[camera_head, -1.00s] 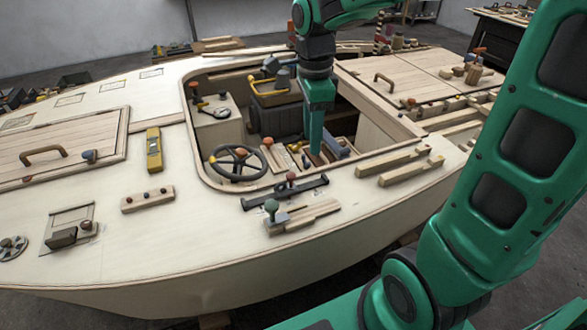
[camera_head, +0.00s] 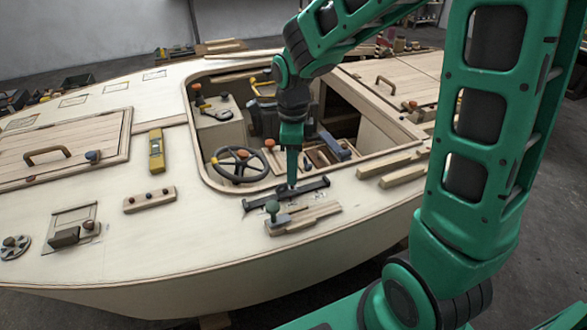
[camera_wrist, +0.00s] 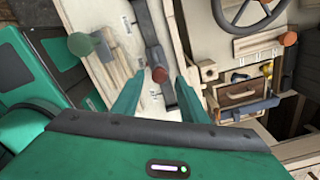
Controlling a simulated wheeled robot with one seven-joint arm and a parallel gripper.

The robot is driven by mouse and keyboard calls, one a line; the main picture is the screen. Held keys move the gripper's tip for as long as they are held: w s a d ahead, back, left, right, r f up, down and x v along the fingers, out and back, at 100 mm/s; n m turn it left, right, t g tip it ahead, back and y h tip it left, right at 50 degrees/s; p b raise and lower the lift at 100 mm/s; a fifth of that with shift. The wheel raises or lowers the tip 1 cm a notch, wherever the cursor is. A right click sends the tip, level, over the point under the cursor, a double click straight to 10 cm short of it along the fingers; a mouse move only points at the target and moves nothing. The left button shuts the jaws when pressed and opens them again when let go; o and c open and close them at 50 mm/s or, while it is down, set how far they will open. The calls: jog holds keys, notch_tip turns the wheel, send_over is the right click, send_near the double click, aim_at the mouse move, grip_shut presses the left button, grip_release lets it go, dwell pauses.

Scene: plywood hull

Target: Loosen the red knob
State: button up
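The red knob (camera_wrist: 159,74) sits on a dark metal bar (camera_wrist: 153,38) fixed to the pale deck, as the wrist view shows. In the head view my gripper (camera_head: 291,184) points down over the middle of this dark bar (camera_head: 258,203) and hides the knob. In the wrist view my gripper (camera_wrist: 160,78) is open, with a finger to each side of the red knob and visible gaps between. I cannot tell how far the fingertips are above the bar.
A green knob (camera_head: 272,207) on a wooden block stands close to the left. Wooden strips (camera_head: 390,165) lie to the right.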

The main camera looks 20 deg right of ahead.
jog(key=shift+f, duration=0.7)
